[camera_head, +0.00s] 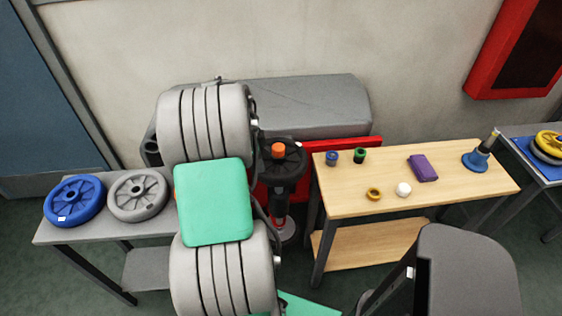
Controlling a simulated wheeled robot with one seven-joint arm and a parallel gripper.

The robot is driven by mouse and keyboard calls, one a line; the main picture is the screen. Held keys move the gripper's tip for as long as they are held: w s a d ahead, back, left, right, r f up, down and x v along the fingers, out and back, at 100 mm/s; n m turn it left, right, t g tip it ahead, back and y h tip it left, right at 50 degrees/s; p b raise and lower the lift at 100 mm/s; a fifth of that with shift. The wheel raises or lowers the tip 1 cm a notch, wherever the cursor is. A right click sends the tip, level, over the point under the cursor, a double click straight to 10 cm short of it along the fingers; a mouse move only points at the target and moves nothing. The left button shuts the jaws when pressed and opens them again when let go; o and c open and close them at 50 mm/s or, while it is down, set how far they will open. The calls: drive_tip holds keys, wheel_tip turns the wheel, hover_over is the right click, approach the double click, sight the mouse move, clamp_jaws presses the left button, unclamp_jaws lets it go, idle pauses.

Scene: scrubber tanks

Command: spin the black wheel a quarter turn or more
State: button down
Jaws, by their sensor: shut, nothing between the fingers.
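The black wheel (294,158) lies roughly flat on top of a dark upright post (281,203) near the middle of the view. An orange knob (279,149) stands up from the wheel's upper face. My arm, with thick ribbed grey links and a green cover, runs down the picture just left of the wheel and hides the wheel's left surroundings. My gripper does not show; I cannot see whether anything touches the wheel.
A grey bench at left holds a blue wheel (75,201) and a grey wheel (138,195). A wooden table (450,198) right of the post carries several small items, including a purple block (422,168). A grey tank (310,106) and red panel (345,149) stand behind.

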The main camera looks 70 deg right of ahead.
sight(274, 176)
drive_tip(key=shift+f, duration=0.25)
drive_tip(key=shift+r, duration=0.1)
drive_tip(key=shift+s+a, duration=0.25)
drive_tip(key=shift+s, duration=0.85)
drive_tip(key=shift+s+b, duration=0.45)
drive_tip(key=shift+s, duration=0.65)
